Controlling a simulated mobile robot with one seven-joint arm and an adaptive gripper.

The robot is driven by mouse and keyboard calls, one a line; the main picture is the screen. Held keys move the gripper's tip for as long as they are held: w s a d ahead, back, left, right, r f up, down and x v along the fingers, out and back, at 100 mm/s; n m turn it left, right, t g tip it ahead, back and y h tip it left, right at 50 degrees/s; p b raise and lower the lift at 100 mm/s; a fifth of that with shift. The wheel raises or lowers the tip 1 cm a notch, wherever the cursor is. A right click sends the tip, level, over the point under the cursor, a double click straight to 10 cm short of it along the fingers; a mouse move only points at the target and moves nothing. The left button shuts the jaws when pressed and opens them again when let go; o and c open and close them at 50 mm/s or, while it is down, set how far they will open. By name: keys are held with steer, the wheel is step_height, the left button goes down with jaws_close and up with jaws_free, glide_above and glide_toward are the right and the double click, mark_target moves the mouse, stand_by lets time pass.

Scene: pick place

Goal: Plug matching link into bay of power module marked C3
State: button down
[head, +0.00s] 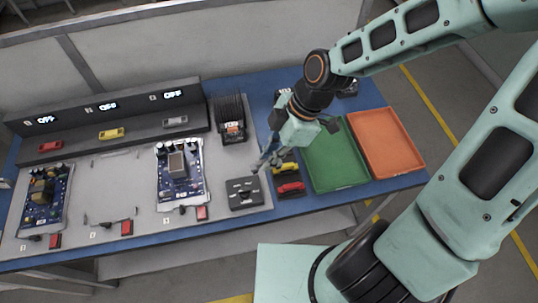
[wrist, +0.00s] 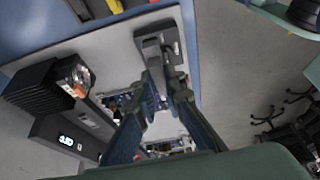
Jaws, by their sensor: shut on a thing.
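My gripper (head: 262,168) is over the right edge of the grey mat. In the wrist view, my gripper's fingers (wrist: 166,84) are shut on a small link, largely hidden between them; its colour is unclear. A dark slotted block (head: 243,193) lies just below and left of the gripper; it also shows beyond the fingertips in the wrist view (wrist: 171,40). A yellow link (head: 286,169) and a red link (head: 291,187) lie to the right. Power modules are circuit boards: one (head: 180,172) at mid-mat, one (head: 45,198) at far left. I cannot read a C3 mark.
A dark console (head: 110,122) with several OFF displays stands at the back, with coloured links on its ledge. A black finned unit (head: 232,125) stands right of it. A green tray (head: 335,160) and an orange tray (head: 386,143) are at the right. Red switches line the mat's front.

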steer(key=shift+r, duration=0.35)
steer(key=shift+r+p, duration=0.7)
steer(key=shift+p, duration=0.45)
